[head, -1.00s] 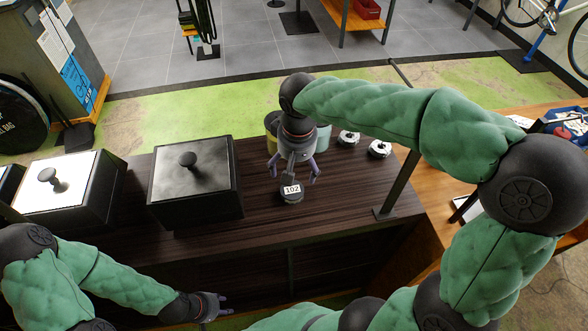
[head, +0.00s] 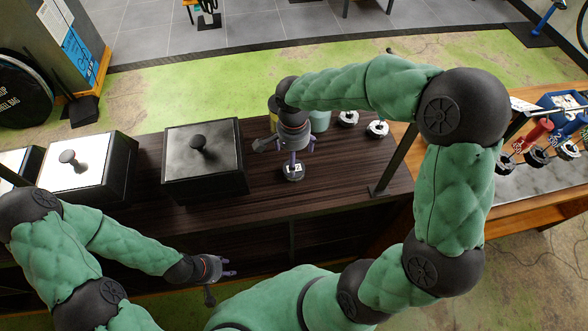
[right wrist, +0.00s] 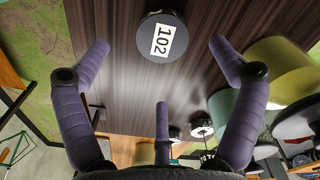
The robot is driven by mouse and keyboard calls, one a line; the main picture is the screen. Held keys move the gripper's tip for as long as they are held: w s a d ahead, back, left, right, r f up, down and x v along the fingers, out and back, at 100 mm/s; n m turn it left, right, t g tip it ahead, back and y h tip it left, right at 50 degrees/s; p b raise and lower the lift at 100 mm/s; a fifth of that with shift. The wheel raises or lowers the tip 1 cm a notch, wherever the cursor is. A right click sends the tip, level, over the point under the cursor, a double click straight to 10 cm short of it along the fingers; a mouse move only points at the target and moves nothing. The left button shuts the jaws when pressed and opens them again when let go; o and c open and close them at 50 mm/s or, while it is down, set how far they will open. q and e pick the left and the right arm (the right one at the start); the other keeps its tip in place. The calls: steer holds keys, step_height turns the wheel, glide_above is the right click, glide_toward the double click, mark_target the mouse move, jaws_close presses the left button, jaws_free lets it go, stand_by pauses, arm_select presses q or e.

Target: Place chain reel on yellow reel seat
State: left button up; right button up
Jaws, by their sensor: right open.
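A dark round reel (head: 293,172) with a white "102" label sits on the dark wood tabletop (head: 345,190). The right wrist view shows its labelled face (right wrist: 165,55) beyond the fingertips. My right gripper (head: 288,156) is open and empty, above and close behind the reel, with its purple fingers spread (right wrist: 160,70). In the right wrist view a yellowish cylindrical seat (right wrist: 280,68) stands right of the fingers, beside a teal one (right wrist: 222,108). My right gripper largely hides the yellow seat in the head view. My left gripper (head: 224,276) is open and empty at the table's front side.
Two white-and-black reels (head: 347,118) (head: 376,128) stand at the back right of the table. A black lidded box (head: 204,165) and a white-topped box (head: 88,170) stand left. A dark upright post (head: 395,160) rises at the right. Tabletop around the labelled reel is clear.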

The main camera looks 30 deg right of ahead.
steer(key=shift+w+d+f+b, duration=0.1)
steer(key=shift+f+b, duration=0.3)
steer(key=shift+f, duration=1.55)
steer(key=shift+w+d+f+b, duration=0.1)
steer(key=shift+f+b, duration=0.25)
steer(key=shift+f, duration=1.6)
steer(key=shift+r, duration=0.1)
steer(key=c, duration=1.7)
steer(key=shift+r, duration=0.55)
steer(key=r, duration=0.1)
steer(key=r+p, duration=0.1)
steer(key=r, duration=0.1)
steer(key=shift+s+a, duration=0.15)
steer(key=shift+s, duration=0.05)
steer(key=s+a+r, duration=0.2)
steer(key=s+r, duration=0.1)
steer(key=s, duration=0.1)
steer(key=s+a+r+p, duration=0.1)
steer(key=s+a+r, duration=0.1)
steer(key=s+r, duration=0.1)
steer(key=s+a+r+p, duration=0.1)
steer(key=s+a+r, duration=0.1)
steer(key=s, duration=0.3)
steer(key=shift+s+a+r, duration=0.1)
steer(key=shift+r, duration=0.35)
